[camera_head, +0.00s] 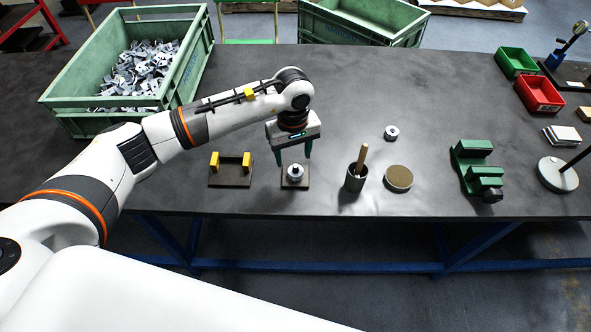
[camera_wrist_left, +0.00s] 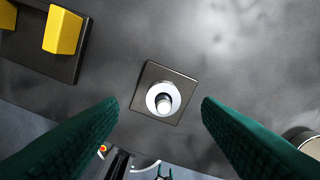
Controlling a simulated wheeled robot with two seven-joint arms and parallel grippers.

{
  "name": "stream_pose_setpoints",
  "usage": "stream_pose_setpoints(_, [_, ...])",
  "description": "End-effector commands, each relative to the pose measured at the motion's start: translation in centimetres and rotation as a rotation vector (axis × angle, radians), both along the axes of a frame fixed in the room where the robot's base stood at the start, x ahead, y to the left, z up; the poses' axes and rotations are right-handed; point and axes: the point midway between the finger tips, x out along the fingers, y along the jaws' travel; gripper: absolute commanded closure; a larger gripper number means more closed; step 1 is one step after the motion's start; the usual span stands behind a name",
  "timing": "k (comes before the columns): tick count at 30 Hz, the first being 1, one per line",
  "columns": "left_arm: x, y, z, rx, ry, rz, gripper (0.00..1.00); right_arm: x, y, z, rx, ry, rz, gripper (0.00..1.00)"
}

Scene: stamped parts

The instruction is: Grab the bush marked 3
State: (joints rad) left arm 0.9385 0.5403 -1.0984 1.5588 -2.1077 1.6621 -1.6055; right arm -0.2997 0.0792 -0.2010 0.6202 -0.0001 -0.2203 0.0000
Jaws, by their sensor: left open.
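A pale metal bush (camera_head: 295,171) sits on a small dark square base (camera_head: 286,184), around a short upright peg. In the left wrist view the bush (camera_wrist_left: 154,99) shows as a bright ring about the round peg top (camera_wrist_left: 164,104), on the square base (camera_wrist_left: 149,74). Another pale ring-shaped part (camera_head: 391,132) lies alone on the table further right. I cannot read a number on either. My left gripper (camera_head: 293,156) is open and points down just above the based bush. My right gripper is not in view.
A dark fixture with two yellow blocks (camera_head: 215,161) stands left of the base. A cup (camera_head: 355,183) with a wooden handle, a round disc (camera_head: 398,178) and a green vise (camera_head: 475,170) stand right. A green crate (camera_head: 75,122) of metal parts is back left.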

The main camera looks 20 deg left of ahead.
Motion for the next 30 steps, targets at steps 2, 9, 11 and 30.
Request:
stream_pose_setpoints(2, [-0.1, -0.1, -0.6, -0.001, 0.004, 0.001, 0.41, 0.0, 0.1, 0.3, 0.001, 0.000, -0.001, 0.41])
stream_pose_setpoints(9, [-0.1, -0.5, -4.1, -0.002, 0.005, 0.002, 0.41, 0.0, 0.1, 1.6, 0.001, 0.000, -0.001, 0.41])
stream_pose_setpoints(11, [0.0, -0.5, -4.7, -0.002, 0.003, 0.001, 0.41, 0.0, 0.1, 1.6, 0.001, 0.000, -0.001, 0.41])
stream_pose_setpoints(30, [0.0, -0.4, -5.2, -0.002, 0.000, 0.001, 0.93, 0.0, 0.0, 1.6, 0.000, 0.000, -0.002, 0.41])
